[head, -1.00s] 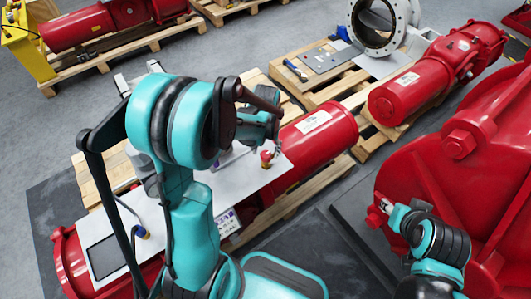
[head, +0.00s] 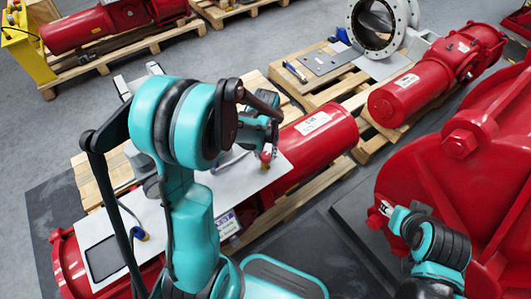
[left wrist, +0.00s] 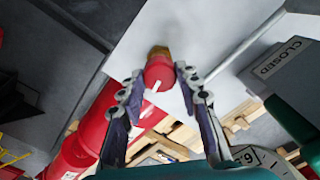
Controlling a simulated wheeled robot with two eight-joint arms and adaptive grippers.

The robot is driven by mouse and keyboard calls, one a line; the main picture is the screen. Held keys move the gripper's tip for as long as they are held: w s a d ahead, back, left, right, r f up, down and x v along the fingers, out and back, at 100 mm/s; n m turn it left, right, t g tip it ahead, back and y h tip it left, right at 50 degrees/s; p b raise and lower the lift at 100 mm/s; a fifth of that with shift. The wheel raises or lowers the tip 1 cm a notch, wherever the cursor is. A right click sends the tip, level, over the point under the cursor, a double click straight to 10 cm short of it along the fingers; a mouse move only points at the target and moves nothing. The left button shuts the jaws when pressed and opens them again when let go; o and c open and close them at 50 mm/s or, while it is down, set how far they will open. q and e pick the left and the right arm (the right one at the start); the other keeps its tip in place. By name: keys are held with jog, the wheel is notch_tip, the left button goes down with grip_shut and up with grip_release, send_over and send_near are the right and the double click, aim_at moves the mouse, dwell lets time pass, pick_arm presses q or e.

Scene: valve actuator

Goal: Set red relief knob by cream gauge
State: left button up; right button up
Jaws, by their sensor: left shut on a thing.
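The red knob (head: 266,158) stands on the right part of the pale panel (head: 236,183), over the red actuator. In the left wrist view the red knob (left wrist: 159,74) has a white mark on its side and a brass-coloured base (left wrist: 158,51). My left gripper (left wrist: 161,84) is shut on it, one finger on each side. In the head view my left gripper (head: 265,143) comes down onto the knob from above. I cannot make out the cream gauge; my left arm covers part of the panel. A pale numbered piece (left wrist: 254,159) shows at the lower right of the wrist view, partly cut off.
A grey "CLOSED" plate (left wrist: 283,58) and a thin pale rod (left wrist: 245,45) are right of the knob in the wrist view. The red actuator cylinder (head: 325,135) lies beside the panel on a wooden pallet. A large red body (head: 470,175) stands at right by my right arm.

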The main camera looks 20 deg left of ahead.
aim_at(266, 155)
pick_arm(q)
jog(key=shift+n, duration=0.3)
jog(key=o, duration=1.2)
jog(key=shift+c, duration=0.2)
notch_tip(266, 155, up, 12)
